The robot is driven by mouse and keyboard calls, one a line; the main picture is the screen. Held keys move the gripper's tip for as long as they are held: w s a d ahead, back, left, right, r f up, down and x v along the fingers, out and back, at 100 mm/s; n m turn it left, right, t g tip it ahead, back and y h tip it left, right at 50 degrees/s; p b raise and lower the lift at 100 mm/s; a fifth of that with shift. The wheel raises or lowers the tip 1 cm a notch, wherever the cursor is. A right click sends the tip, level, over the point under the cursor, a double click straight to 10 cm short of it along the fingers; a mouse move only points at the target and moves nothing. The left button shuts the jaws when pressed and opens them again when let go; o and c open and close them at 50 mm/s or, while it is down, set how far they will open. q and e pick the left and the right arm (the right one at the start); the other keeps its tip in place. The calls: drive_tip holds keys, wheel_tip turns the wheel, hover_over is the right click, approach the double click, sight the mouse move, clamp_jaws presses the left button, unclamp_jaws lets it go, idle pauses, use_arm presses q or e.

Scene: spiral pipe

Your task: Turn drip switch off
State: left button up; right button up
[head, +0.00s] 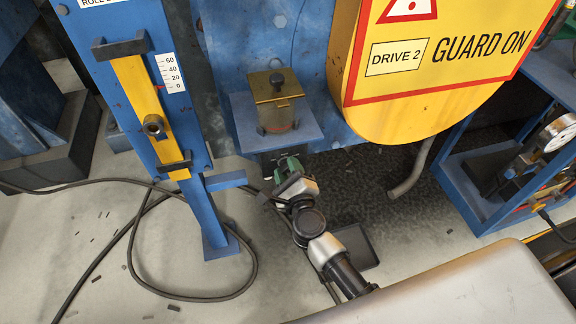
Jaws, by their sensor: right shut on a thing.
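A drip pot (277,108) with a brass lid and a dark knob stands on a small blue shelf (308,132) on the blue machine. Just below the shelf is a small green part (286,164), which looks like the drip switch. My right gripper (284,178) reaches up to it from below and is shut on this green part. The fingers and the shelf hide much of it, so I cannot tell its switch position. My left gripper is not in view.
A yellow drive guard (430,70) hangs at the upper right, with a grey bent pipe (411,172) below it. A blue post (125,70) with a yellow slider and scale stands left. A black cable (133,255) loops over the floor.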

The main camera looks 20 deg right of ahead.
drive_tip(key=n+p, duration=0.3)
drive_tip(key=n, duration=0.2)
drive_tip(key=shift+r+n, duration=0.15)
drive_tip(key=shift+n, duration=0.15)
drive_tip(key=n+p, duration=0.3)
drive_tip(key=n, duration=0.2)
drive_tip(key=shift+n, duration=0.3)
drive_tip(key=n+p, duration=0.2)
drive_tip(key=n, duration=0.3)
drive_tip(key=shift+n+p, duration=0.85)
drive_tip(key=shift+n, duration=1.45)
drive_tip(key=o, duration=0.9)
drive_tip(key=shift+s, duration=0.1)
drive_tip(key=s, duration=0.5)
drive_tip(key=s+b, duration=0.1)
drive_tip(key=s, duration=0.4)
drive_tip(key=shift+s+a, duration=0.2)
drive_tip(key=shift+s, duration=0.15)
drive_tip(key=shift+f, duration=0.2)
